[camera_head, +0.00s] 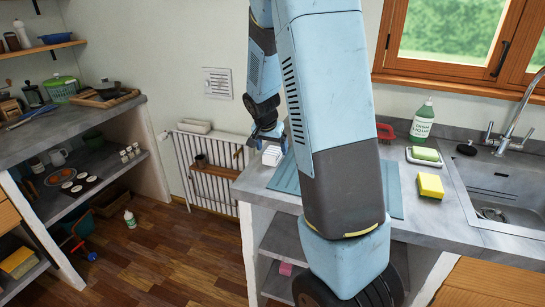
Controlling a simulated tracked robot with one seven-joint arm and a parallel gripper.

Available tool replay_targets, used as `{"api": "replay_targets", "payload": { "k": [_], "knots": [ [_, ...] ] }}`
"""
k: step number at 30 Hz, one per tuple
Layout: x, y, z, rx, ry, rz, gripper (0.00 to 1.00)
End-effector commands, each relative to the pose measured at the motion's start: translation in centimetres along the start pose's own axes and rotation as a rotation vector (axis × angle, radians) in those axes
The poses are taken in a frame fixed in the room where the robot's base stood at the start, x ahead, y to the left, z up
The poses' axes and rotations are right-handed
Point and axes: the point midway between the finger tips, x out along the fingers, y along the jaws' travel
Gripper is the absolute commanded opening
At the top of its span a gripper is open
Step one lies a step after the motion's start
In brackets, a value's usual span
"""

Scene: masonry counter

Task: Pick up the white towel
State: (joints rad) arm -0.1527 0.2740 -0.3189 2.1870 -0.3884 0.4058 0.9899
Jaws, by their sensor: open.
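A small white folded item, probably the white towel (194,126), lies on top of the white radiator (180,172) by the far wall. Its exact shape is too small to tell. My gripper (268,139) hangs to the right of it, pointing down above the left end of the grey counter (262,190). It is open, with nothing seen between its fingers. A white ribbed object (272,156) stands on the counter just below my gripper; I cannot tell whether they touch. My arm hides part of the counter behind it.
A sink (495,185), a yellow sponge (430,186), a green sponge on a dish (424,155) and a soap bottle (422,120) are on the right. A shelf unit (75,125) with crockery stands left. The wooden floor (170,250) between is mostly clear.

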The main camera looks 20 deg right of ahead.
Motion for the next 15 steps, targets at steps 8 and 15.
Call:
{"api": "replay_targets", "payload": {
  "k": [8,15],
  "knots": [
    [2.7,0.0,0.0,0.000,0.000,0.001,0.88],
    [2.9,-0.1,0.0,0.000,0.001,0.000,0.88]
  ]
}}
